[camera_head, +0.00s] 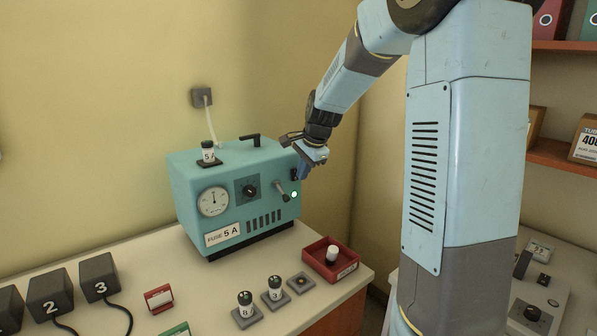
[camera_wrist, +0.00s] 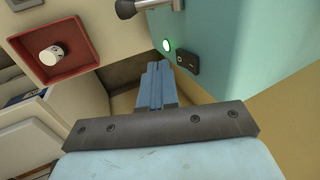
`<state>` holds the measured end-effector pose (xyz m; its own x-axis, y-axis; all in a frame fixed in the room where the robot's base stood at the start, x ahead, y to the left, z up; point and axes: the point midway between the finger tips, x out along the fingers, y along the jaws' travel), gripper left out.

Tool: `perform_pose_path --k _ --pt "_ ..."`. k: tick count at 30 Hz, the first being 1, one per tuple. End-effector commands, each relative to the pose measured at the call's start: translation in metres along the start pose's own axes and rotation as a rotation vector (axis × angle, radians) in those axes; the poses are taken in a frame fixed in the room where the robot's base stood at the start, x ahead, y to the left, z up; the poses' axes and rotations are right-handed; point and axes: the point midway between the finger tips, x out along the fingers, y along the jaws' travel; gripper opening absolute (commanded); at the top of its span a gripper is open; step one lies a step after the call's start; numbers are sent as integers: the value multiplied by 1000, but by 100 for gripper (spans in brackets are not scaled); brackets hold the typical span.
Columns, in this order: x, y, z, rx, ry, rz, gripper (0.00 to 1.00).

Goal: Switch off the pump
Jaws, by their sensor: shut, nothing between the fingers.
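The pump appears to be the teal box (camera_head: 185,200) on the bench, with a round gauge (camera_head: 213,201), a black knob (camera_head: 250,190) and a "FUSE 5 A" label. A small green lamp (camera_head: 294,194) on its front is lit; it also glows in the wrist view (camera_wrist: 167,45). A small black switch (camera_wrist: 187,62) sits beside the lamp. A grey cylindrical part with a dark end (camera_wrist: 150,5) sticks out nearby. My gripper (camera_wrist: 155,70) is shut and empty, its blue fingers close in front of the panel near the switch. Contact cannot be told.
A red tray (camera_head: 345,271) with a white cylinder (camera_head: 332,253) stands at the bench's right end. Labelled cylinders on grey bases (camera_head: 245,305) stand in front, and numbered dark boxes (camera_head: 99,277) at left. A cord runs to a wall socket (camera_head: 202,97).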

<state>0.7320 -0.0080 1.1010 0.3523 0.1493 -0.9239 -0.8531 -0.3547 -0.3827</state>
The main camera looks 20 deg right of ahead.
Motion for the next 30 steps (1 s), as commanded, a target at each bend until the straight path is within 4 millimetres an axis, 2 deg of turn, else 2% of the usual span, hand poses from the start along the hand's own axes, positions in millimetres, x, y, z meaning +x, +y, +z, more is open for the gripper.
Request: perform_pose_path --k 2,9,15,21,30 --pt "-7 10 -2 1 2 -1 0" --pt "-57 4 -1 -2 3 -4 0" --pt "-87 1 0 -3 1 -2 0" --pt "-102 1 1 -4 -1 0 0" --pt "-104 1 1 -3 -1 1 0"
